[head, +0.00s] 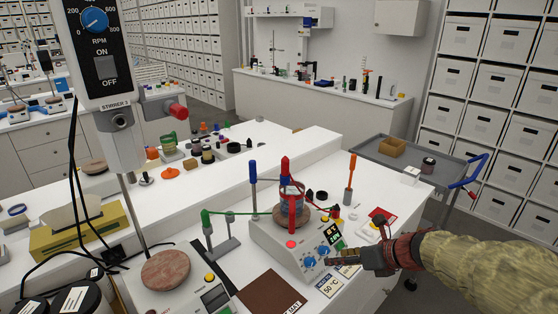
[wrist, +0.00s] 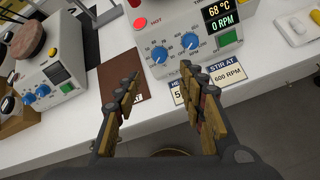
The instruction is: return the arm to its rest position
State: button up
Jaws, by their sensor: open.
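My gripper (head: 335,261) reaches in from the right in the head view, in front of the hotplate stirrer (head: 296,240). In the wrist view my gripper (wrist: 167,95) is open and empty, its two fingers spread apart below the stirrer's knobs. The stirrer (wrist: 180,22) has two blue knobs, a red lit HOT lamp and a display reading 68 °C and 0 RPM. A glass vessel (head: 291,187) with red and blue parts stands on its round plate. My arm (head: 480,266), in a tan sleeve, extends to the right edge.
A second stirrer (wrist: 45,70) stands to the left. A brown mat (head: 270,291) and printed cards (head: 332,285) lie by the bench's front edge. A grey cart (head: 400,160) with a brown tray stands behind the arm. An overhead stirrer (head: 105,75) rises at the left.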

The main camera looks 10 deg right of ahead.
jog(key=w+d+r+m+t+h, duration=0.25)
jog(key=d+m+h, duration=0.55)
jog(key=d+m, duration=0.9)
jog(key=s+d+r+m+g+h, duration=0.1)
jog(key=s+d+r+m+h, duration=0.15)
jog(key=s+m, duration=0.45)
jog(key=s+a+f+m+g, duration=0.2)
jog(key=s+a+m+g, duration=0.3)
jog(key=s+a+m, duration=0.65)
jog(key=s+a+r+m+t+y, duration=0.1)
jog(key=s+a+r+y, duration=0.1)
jog(key=a, duration=0.4)
jog(key=s+a+r+m+y, duration=0.2)
jog(key=s+a+y, duration=0.1)
jog(key=s+a, duration=0.2)
jog(key=shift+s+a+r+t, duration=0.2)
jog(key=shift+a+t, duration=0.15)
jog(key=shift+a, duration=0.7)
